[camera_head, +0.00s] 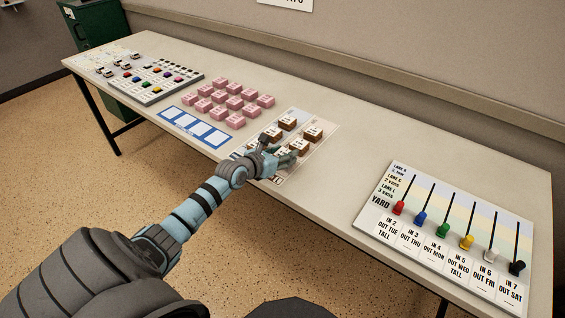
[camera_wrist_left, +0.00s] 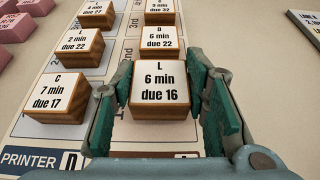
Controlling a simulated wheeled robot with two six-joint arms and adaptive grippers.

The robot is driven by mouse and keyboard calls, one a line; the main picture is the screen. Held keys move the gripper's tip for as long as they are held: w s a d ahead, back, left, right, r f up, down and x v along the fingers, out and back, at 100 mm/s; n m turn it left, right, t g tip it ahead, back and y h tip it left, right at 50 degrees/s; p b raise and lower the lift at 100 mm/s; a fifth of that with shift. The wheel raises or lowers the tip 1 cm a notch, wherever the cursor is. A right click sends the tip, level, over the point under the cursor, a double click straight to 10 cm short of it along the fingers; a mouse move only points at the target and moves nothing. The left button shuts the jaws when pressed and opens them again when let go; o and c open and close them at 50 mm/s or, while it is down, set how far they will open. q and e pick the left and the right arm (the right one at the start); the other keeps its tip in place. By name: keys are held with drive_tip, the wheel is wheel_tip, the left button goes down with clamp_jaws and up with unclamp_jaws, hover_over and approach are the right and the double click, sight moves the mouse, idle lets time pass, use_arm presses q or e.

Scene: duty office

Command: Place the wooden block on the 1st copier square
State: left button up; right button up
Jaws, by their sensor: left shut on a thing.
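In the left wrist view, a wooden block (camera_wrist_left: 160,88) with a white top reading "L 6 min due 16" sits between the two green pads of my left gripper (camera_wrist_left: 168,108), which is shut on it. The block is at the near end of the right-hand column on a printed sheet (camera_wrist_left: 122,42). I cannot tell whether it touches the sheet. A "PRINTER" label (camera_wrist_left: 30,160) shows at the sheet's near left. In the head view, my left gripper (camera_head: 280,152) is over the sheet's near part and hides much of it. The copier label is not readable. My right gripper is not in view.
Other wooden blocks stand close by, such as "C 7 min due 17" (camera_wrist_left: 58,98) and "D 6 min due 22" (camera_wrist_left: 160,41). Pink blocks (camera_head: 228,97), a blue-framed strip (camera_head: 195,127) and a pegged board (camera_head: 158,80) lie left. A slider board (camera_head: 440,237) lies right, with bare table between.

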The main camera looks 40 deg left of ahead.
use_arm(q)
drive_tip(key=shift+f, duration=0.85)
drive_tip(key=shift+r, duration=0.1)
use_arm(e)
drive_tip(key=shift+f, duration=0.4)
use_arm(q)
drive_tip(key=o, duration=1.1)
drive_tip(key=shift+o, duration=0.2)
drive_tip(key=shift+f, duration=0.2)
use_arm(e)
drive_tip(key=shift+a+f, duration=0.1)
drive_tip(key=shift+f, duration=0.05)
use_arm(q)
drive_tip(key=shift+r, duration=0.1)
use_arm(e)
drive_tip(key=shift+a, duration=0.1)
